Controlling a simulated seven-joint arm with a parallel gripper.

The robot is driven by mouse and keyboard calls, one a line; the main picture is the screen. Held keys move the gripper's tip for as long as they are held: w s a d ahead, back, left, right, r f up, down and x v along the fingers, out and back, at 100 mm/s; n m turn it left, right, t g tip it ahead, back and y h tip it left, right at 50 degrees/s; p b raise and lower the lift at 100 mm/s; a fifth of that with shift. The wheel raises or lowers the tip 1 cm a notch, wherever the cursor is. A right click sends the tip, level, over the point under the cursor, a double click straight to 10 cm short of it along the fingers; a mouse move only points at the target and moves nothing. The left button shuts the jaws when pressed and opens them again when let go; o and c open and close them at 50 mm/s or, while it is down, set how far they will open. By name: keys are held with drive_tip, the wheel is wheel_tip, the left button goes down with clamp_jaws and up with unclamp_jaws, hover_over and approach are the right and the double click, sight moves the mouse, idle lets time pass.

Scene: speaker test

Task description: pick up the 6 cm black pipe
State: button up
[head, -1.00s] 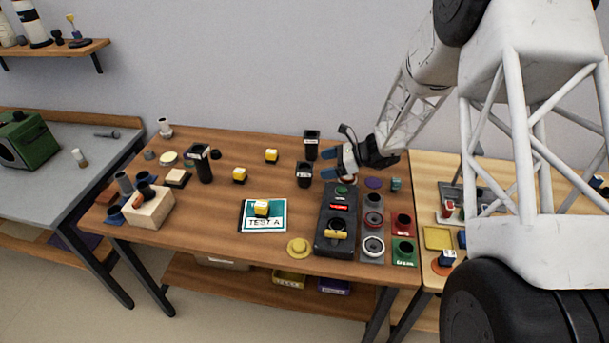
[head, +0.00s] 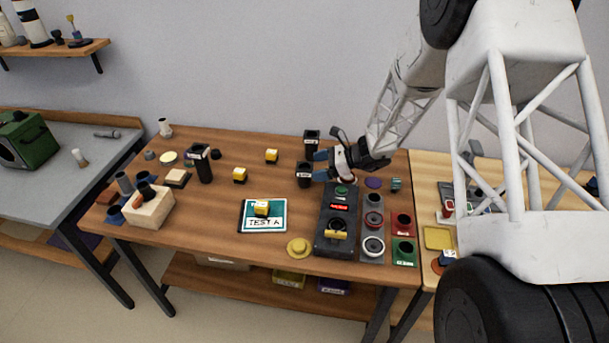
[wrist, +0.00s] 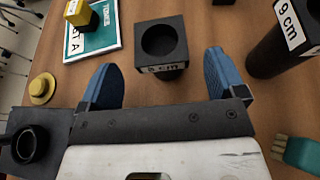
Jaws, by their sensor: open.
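The black square pipe (wrist: 162,52) has a round opening and a white label ending in "cm"; its number is hard to read. It stands upright on the table, ahead of and between my blue fingers in the wrist view. In the head view this short pipe (head: 303,179) is just left of my gripper (head: 321,165). My gripper (wrist: 160,80) is open, with nothing between the fingertips that I can see held. A taller black pipe (wrist: 270,58) labelled "9 cm" stands to the right in the wrist view; it is behind the short one in the head view (head: 311,146).
A dark control box (head: 335,240) lies in front of my gripper. A teal TEST A panel (head: 277,208) with a yellow block and a yellow disc (head: 298,247) lie left of it. Another black pipe (head: 204,172) stands farther left.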

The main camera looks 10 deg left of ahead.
sight(311, 167)
drive_tip(key=shift+x, duration=2.55)
drive_tip(key=shift+r, duration=0.1)
drive_tip(key=c, duration=1)
drive_tip(key=shift+r, duration=0.1)
drive_tip(key=shift+r, duration=4.95)
